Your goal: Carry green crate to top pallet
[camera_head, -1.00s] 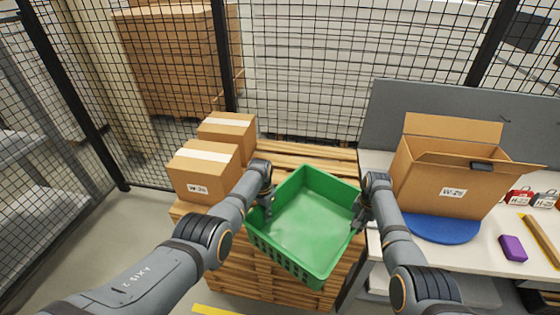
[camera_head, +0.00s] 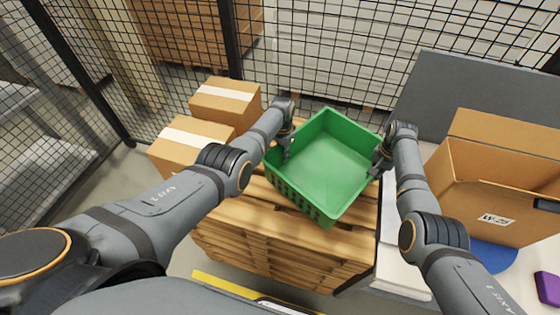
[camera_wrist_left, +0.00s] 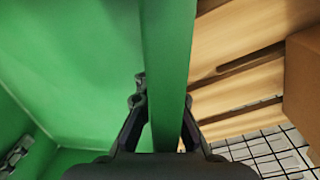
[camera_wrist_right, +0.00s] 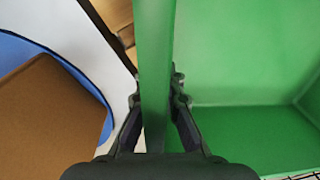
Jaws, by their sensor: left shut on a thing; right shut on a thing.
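The green crate (camera_head: 325,165) is empty and sits over the wooden pallet stack (camera_head: 270,225); I cannot tell whether it touches the top boards. My left gripper (camera_head: 286,148) is shut on the crate's left wall. That wall runs between its fingers in the left wrist view (camera_wrist_left: 165,110). My right gripper (camera_head: 380,160) is shut on the crate's right wall, which shows between its fingers in the right wrist view (camera_wrist_right: 155,100). The crate's underside is hidden.
On the right, a table holds an open cardboard box (camera_head: 490,195) on a blue disc (camera_head: 490,256) and a purple block (camera_head: 549,288). A wire mesh fence (camera_head: 330,50) stands behind. Pallet boards are bare in front of the crate.

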